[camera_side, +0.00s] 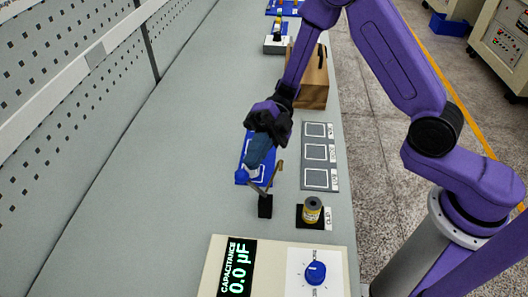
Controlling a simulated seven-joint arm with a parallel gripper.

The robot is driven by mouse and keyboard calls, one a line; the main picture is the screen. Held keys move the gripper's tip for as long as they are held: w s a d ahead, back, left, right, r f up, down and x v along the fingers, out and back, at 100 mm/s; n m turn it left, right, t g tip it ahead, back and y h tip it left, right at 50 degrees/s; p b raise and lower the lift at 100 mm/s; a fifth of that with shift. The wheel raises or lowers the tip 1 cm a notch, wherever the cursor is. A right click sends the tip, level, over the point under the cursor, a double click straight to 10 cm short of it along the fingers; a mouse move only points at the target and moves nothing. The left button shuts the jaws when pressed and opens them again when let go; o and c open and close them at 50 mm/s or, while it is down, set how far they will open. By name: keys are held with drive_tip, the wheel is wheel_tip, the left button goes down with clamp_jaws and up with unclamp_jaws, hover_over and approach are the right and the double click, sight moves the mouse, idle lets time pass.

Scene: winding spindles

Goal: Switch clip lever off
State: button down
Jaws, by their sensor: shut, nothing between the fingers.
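A small black block (265,207) stands on the bench in front of a blue board. A thin stalk with a brownish, tilted end (278,171) rises near it; this looks like the clip lever, though I cannot be sure. My gripper (262,138) is above the blue board (241,178), its dark fingers shut and partly hidden by the wrist. A blue-grey rounded piece (260,153) shows just below the fingers; whether they touch it is unclear. The gripper is behind and left of the lever's end, apart from it.
A gold-and-grey cylinder (312,208) stands on a black pad to the right. A capacitance meter (236,268) with a blue knob (315,273) reads 0.0 µF at the front. A grey panel with square outlines (331,156) and a brown box (312,88) lie farther back. The left bench is clear.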

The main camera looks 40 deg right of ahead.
drive_tip(key=shift+w+a+f, duration=0.15)
drive_tip(key=shift+w+a, duration=0.15)
drive_tip(key=shift+w, duration=0.05)
idle(0.4)
drive_tip(key=v, duration=1)
drive_tip(key=shift+w+r, duration=0.15)
drive_tip(key=shift+r, duration=0.15)
drive_tip(key=shift+a, duration=0.1)
